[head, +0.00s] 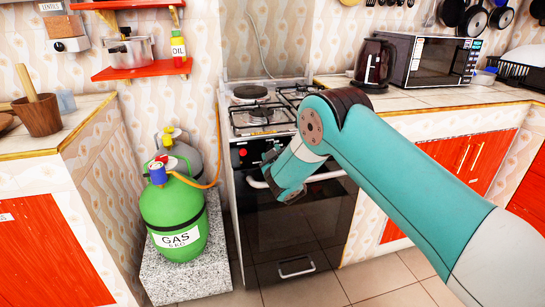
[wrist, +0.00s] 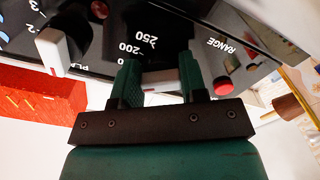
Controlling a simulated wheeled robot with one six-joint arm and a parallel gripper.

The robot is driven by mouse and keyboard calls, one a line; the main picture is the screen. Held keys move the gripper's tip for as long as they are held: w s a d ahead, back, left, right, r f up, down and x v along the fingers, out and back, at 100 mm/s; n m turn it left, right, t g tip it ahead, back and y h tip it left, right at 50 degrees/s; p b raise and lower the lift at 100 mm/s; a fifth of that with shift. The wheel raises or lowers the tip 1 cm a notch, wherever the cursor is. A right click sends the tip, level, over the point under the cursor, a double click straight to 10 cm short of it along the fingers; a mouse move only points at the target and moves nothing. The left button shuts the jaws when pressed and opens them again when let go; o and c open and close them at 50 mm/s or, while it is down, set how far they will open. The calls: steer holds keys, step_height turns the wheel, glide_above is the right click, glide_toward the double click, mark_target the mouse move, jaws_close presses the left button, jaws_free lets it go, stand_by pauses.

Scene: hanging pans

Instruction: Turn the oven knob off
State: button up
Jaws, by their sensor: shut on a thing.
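The oven (head: 290,225) stands under the gas hob, with a black glass door and a dark control panel. My gripper (head: 272,165) is at this panel in the head view. In the wrist view my gripper (wrist: 159,68) has its two green fingers on either side of an oven knob (wrist: 160,77), shut on it. The printed numbers 200 and 250 show beside this knob. Most of the knob is hidden between the fingers. Another white knob (wrist: 53,50) with a red mark sits to the left on the panel.
A round red button (wrist: 222,86) is to the right of the gripper in the wrist view. The oven door handle (head: 257,183) is just below the panel. A green gas bottle (head: 175,218) stands left of the oven.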

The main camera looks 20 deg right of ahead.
steer(key=n, duration=0.6)
steer(key=shift+d+r+n+p, duration=0.1)
steer(key=shift+r+n+p, duration=0.1)
steer(key=shift+n+p, duration=0.15)
steer(key=n+p, duration=0.1)
steer(key=n, duration=0.3)
steer(key=shift+n, duration=0.35)
steer(key=o, duration=0.9)
